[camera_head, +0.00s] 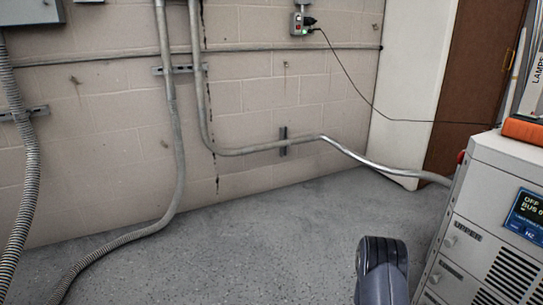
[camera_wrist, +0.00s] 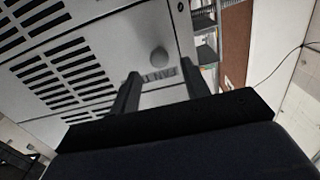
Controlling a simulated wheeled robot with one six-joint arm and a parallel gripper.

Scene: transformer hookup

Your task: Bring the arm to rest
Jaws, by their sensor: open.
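My gripper (camera_wrist: 163,84) shows in the wrist view as two dark fingers spread apart, with nothing between them. In the head view a dark part of my arm (camera_head: 381,268) rises at the bottom, just left of the same cabinet (camera_head: 490,165). The gripper itself does not show there.
The cabinet has a lit display (camera_head: 527,212) and an orange item (camera_head: 524,131) on top. Conduits (camera_head: 178,150) run along the block wall, and one bends toward the cabinet. A cable (camera_head: 350,82) hangs from a wall outlet box (camera_head: 302,24). The grey floor (camera_head: 240,250) in the middle is clear.

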